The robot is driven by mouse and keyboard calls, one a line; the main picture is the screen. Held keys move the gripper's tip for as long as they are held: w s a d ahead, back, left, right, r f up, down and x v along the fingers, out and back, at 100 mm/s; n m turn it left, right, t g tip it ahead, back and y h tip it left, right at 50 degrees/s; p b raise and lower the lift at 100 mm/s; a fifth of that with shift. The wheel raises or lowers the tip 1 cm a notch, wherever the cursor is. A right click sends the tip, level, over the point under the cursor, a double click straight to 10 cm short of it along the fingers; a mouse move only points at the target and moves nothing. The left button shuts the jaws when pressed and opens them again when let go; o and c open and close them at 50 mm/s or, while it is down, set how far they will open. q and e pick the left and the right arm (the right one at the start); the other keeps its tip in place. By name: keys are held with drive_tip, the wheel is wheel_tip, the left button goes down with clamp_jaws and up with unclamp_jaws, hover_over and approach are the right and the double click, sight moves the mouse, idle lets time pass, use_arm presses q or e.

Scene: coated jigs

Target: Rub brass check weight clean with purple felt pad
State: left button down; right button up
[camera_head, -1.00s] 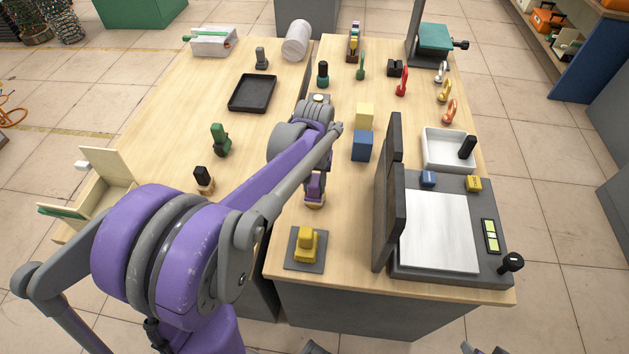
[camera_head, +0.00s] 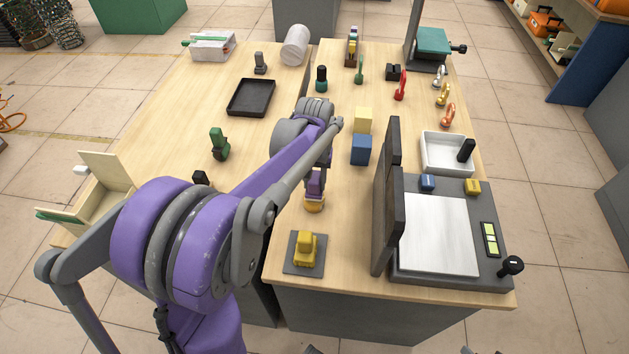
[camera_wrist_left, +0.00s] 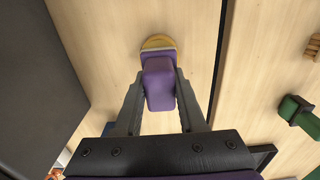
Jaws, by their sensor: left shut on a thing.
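My left gripper (camera_head: 316,176) is shut on the purple felt pad (camera_head: 315,188), with the pad upright between the fingers. The pad also shows between both fingers in the left wrist view (camera_wrist_left: 158,84). A round brass-yellow disc, which I take to be the brass check weight (camera_head: 314,206), lies on the wooden bench directly under the pad. Its rim shows past the pad's pale lower edge in the left wrist view (camera_wrist_left: 158,42). The pad seems to touch its top; the contact itself is hidden. My right gripper is out of view.
A yellow block-shaped piece on a dark plate (camera_head: 290,266) stands nearer the bench edge. The grey device with an upright panel (camera_head: 391,200) is close on the right. Blue (camera_head: 361,150) and pale yellow (camera_head: 363,119) blocks stand behind. A gap separates the two benches.

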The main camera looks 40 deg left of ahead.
use_arm(q)
drive_tip(key=shift+s+d+r, duration=0.1)
drive_tip(key=shift+s+d, duration=0.15)
drive_tip(key=shift+s, duration=0.25)
drive_tip(key=shift+s+d, duration=0.25)
drive_tip(key=shift+s, duration=0.25)
drive_tip(key=shift+w, duration=0.1)
drive_tip(key=shift+w+a, duration=0.3)
drive_tip(key=shift+w, duration=0.2)
drive_tip(key=shift+w+a, duration=0.25)
drive_tip(key=shift+w, duration=0.25)
drive_tip(key=shift+s, duration=0.1)
drive_tip(key=shift+s+d+f, duration=0.2)
drive_tip(key=shift+s+d, duration=0.25)
drive_tip(key=shift+s, duration=0.25)
drive_tip(key=shift+w+a+r, duration=0.15)
drive_tip(key=shift+w+a, duration=0.35)
drive_tip(key=shift+w, duration=0.35)
